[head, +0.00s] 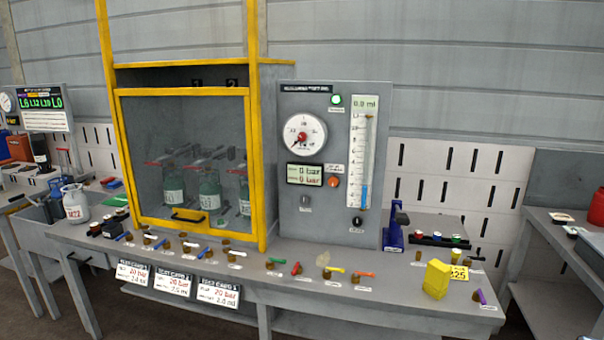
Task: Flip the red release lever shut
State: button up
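Several small coloured lever-like pieces with brass-coloured parts lie along the front of the grey bench (390,284). A red one (296,268) is near the middle, and an orange one (364,274) lies to its right. Red handles (160,163) also show behind the clear front of the yellow-framed cabinet (258,190), above green cylinders (210,192). I cannot tell which red piece is the release lever, or whether it is open or shut. The cabinet front is down. My gripper is not in view.
A grey test panel (280,160) with a round gauge (304,135) and a level tube stands right of the cabinet. A yellow block (437,279) and a blue device (394,232) are on the right. A white cylinder (75,204) stands left. Cards hang along the front edge.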

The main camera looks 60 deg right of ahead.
aim_at(293, 273)
jog(key=z, duration=0.4)
jog(key=k, duration=1.35)
jog(key=z, duration=0.8)
jog(key=i, duration=1.2)
jog(key=z, duration=0.2)
